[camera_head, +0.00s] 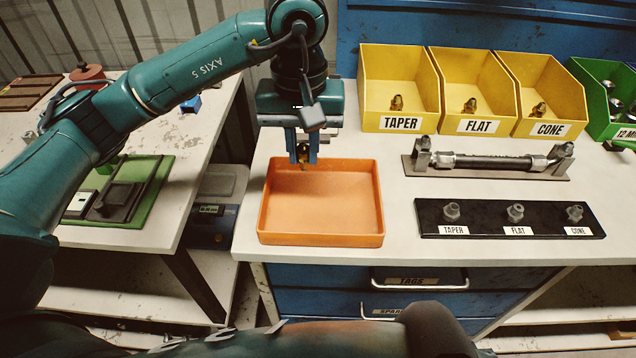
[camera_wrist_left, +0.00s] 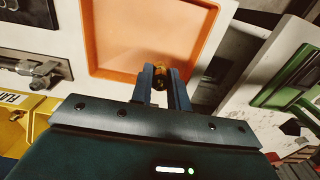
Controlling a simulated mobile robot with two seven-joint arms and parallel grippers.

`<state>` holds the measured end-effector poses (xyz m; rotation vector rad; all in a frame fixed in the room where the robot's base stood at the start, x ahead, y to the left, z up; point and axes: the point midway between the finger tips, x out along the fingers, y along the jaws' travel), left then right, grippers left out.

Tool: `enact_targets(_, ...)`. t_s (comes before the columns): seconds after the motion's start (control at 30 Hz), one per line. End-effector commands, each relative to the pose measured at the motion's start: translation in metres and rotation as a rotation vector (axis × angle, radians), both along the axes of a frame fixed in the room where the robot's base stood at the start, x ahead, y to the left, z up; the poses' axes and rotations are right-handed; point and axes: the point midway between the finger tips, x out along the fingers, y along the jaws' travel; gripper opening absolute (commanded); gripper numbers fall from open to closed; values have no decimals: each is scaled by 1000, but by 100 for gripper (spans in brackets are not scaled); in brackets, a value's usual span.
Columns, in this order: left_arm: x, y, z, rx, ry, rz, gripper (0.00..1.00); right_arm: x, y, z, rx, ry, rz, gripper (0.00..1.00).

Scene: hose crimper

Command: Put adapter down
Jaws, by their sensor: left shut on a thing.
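My left gripper (camera_head: 303,160) is shut on a small brass adapter (camera_head: 304,153). It points down over the far part of the orange tray (camera_head: 322,239). The adapter also shows between the fingertips in the left wrist view (camera_wrist_left: 160,72), against the orange tray (camera_wrist_left: 214,45). The tray is otherwise empty. I cannot tell whether the adapter touches the tray's floor. My right gripper does not show in either view.
Yellow bins labelled TAPER (camera_head: 400,95), FLAT (camera_head: 480,95) and CONE (camera_head: 548,95) hold brass fittings at the back. A hose in a holder (camera_head: 490,161) and a black gauge plate (camera_head: 480,210) with fittings stand right of the tray. A green bin (camera_head: 597,125) is far right.

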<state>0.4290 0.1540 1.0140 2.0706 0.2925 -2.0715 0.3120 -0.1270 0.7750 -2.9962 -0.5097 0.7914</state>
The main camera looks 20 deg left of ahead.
Motion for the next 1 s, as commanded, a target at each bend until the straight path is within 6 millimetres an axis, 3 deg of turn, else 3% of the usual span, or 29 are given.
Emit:
enact_targets(0.13,-1,0,-29,1,5,-1,0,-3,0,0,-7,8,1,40)
enact_targets(0.6,-1,1,-79,1,3,1,0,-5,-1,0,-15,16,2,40)
enact_targets(0.97,0,0,-86,0,-1,0,0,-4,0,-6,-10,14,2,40)
enact_targets(1.0,0,0,-84,0,-1,0,19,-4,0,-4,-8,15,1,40)
